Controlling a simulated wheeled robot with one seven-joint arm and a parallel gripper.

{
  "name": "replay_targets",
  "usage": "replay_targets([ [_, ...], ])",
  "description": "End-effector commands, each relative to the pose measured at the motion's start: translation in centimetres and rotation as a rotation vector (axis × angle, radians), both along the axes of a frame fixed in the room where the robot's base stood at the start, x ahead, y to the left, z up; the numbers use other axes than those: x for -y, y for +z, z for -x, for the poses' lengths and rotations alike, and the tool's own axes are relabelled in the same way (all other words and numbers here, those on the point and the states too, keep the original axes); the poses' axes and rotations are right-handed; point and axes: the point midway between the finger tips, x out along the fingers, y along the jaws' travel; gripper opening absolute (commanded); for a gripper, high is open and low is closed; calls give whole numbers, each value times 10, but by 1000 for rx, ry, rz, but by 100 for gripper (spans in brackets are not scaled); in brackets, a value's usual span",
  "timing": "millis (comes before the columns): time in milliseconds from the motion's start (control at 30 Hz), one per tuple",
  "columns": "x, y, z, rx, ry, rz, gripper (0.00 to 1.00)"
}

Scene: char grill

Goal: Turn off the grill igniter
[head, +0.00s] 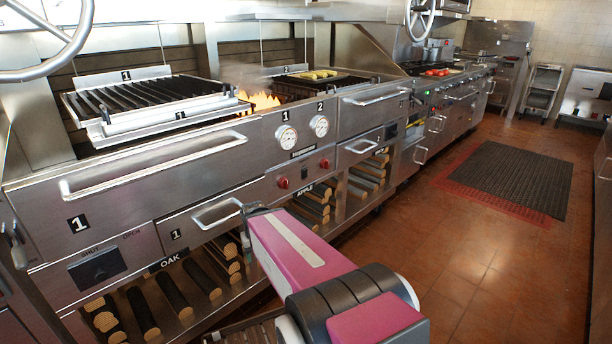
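Two red knobs sit on the steel front panel below the gauges, the left knob (283,182) and the right knob (324,163). I cannot tell which of them is the igniter, and their settings are too small to read. Orange flames (260,101) burn in the firebox between the two grates. My pink arm reaches in from the bottom right, its far end in front of the grill just left of and below the left knob.
Two round gauges (286,137) sit above the knobs. A long drawer handle (155,167) and a smaller handle (216,214) stick out at left. Split logs (309,208) fill the shelves below. The tiled floor (470,255) at right is open, with a dark mat (510,175) farther back.

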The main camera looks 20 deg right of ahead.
Motion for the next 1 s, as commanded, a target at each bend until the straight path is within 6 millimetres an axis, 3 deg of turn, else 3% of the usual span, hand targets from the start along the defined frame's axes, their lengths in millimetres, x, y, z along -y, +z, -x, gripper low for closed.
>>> replay_targets([
  [33,1,0,-1,1,-3,-2,44],
  [167,7,3,-7,13,-38,-23,2],
  [200,11,5,-11,20,-58,-34,0],
  [567,77,40,-60,131,-356,-221,0],
  [1000,187,102,-106,297,-725,-463,0],
])
